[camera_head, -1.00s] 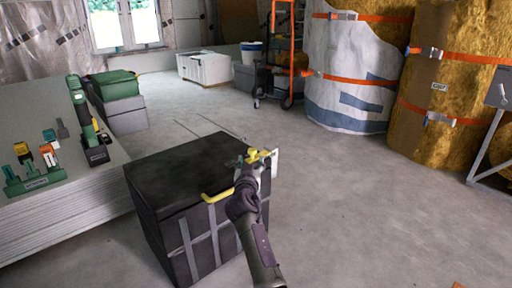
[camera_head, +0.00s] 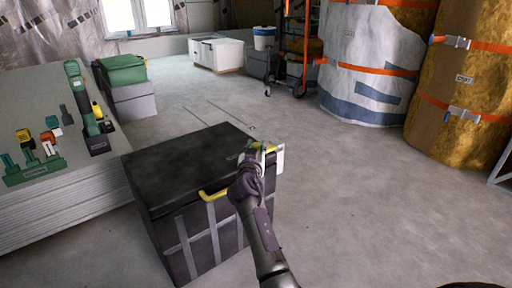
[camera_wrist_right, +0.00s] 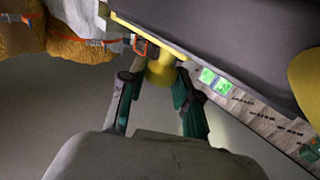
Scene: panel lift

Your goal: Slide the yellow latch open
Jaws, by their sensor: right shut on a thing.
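A black box (camera_head: 185,165) with a yellow handle (camera_head: 213,195) and grey straps on its front stands on the floor. The yellow latch (camera_head: 266,148) is at the box's right top edge, partly hidden by my right gripper (camera_head: 262,158). In the right wrist view, the yellow latch knob (camera_wrist_right: 161,70) sits between the two green-and-grey fingers of my right gripper (camera_wrist_right: 160,92), which are shut on it. How far the latch has slid cannot be told. My left gripper is not in view.
A stack of grey panels (camera_head: 75,185) with tools on it stands at the left. Green (camera_head: 122,70) and grey cases are behind it. Large strapped insulation rolls (camera_head: 375,65) stand at the back right. The floor right of the box is clear.

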